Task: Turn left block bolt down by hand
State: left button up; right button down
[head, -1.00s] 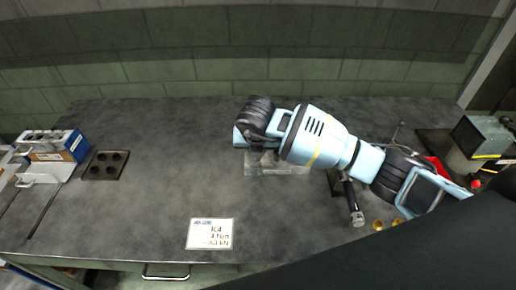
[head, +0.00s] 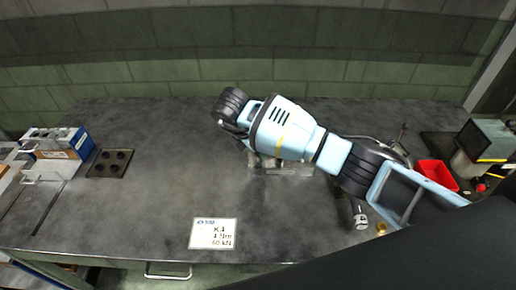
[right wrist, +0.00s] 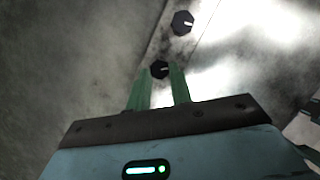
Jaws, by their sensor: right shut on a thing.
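In the right wrist view, the two green fingers of my right gripper (right wrist: 159,85) are closed on a dark, faceted bolt head (right wrist: 159,69) with a white mark. A second dark bolt head (right wrist: 182,22) with a white mark sits farther up on the same bright metal block (right wrist: 172,45), clear of the fingers. I cannot tell from the view which bolt is the left one. In the head view, the metal block (head: 290,169) lies on the table, mostly hidden under my right arm, which also hides the right gripper. My left gripper is not in view.
A sign card (head: 213,233) lies at the front of the dark table (head: 120,215). A blue-and-white box (head: 65,142) and a dark plate with holes (head: 110,162) are at left. A red bin (head: 437,175) is at right. The table's middle left is clear.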

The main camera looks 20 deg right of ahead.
jog(key=shift+w+r+m+g, duration=0.15)
jog(key=shift+m+g, duration=0.15)
jog(key=shift+m, duration=0.3)
jog(key=c, duration=1.2)
grip_release()
jog(key=shift+c, duration=0.2)
jog(key=shift+a, duration=0.1)
jog(key=v, duration=0.7)
jog(key=shift+r, duration=0.3)
jog(key=shift+a+f, duration=0.1)
jog(key=shift+a, duration=0.05)
